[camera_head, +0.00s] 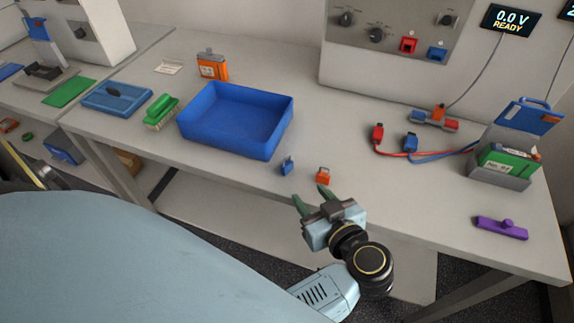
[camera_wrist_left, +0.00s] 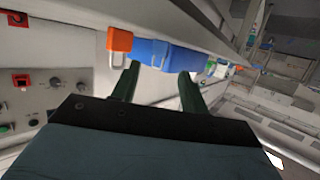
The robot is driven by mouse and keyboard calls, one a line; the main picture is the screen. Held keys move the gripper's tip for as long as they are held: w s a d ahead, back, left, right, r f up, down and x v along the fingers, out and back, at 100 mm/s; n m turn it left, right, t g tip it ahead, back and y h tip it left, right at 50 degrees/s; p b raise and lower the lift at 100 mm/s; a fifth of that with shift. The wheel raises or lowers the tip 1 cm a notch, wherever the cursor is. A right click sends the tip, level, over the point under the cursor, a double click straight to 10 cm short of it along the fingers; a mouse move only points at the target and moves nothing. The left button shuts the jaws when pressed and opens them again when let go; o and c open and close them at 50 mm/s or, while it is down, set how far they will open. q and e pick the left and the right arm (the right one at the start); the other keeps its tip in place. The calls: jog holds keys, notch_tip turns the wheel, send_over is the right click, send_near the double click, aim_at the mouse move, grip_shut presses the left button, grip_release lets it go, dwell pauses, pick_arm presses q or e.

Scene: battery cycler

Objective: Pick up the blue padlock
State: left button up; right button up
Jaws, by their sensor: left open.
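The small blue padlock (camera_head: 287,166) stands on the table near its front edge, just in front of the blue tray (camera_head: 222,143). A small orange padlock (camera_head: 323,177) stands to its right. My left gripper (camera_head: 312,197) is open and empty, its green fingers at the table's front edge, nearer than both padlocks and apart from them. In the left wrist view, the orange padlock (camera_wrist_left: 119,41) shows beyond one fingertip. My right gripper is not in view.
The table between is clear.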

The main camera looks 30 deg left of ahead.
aim_at(288, 167)
pick_arm(q)
jog(key=x, duration=0.4)
jog(key=shift+w+a+f, duration=0.1)
jog(key=shift+w+a, duration=0.15)
jog(key=shift+a, duration=0.05)
jog(key=x, duration=0.2)
jog(key=r+x, duration=0.1)
jog(key=x, duration=0.2)
jog(key=shift+a+b, duration=0.35)
jog(key=c, duration=0.8)
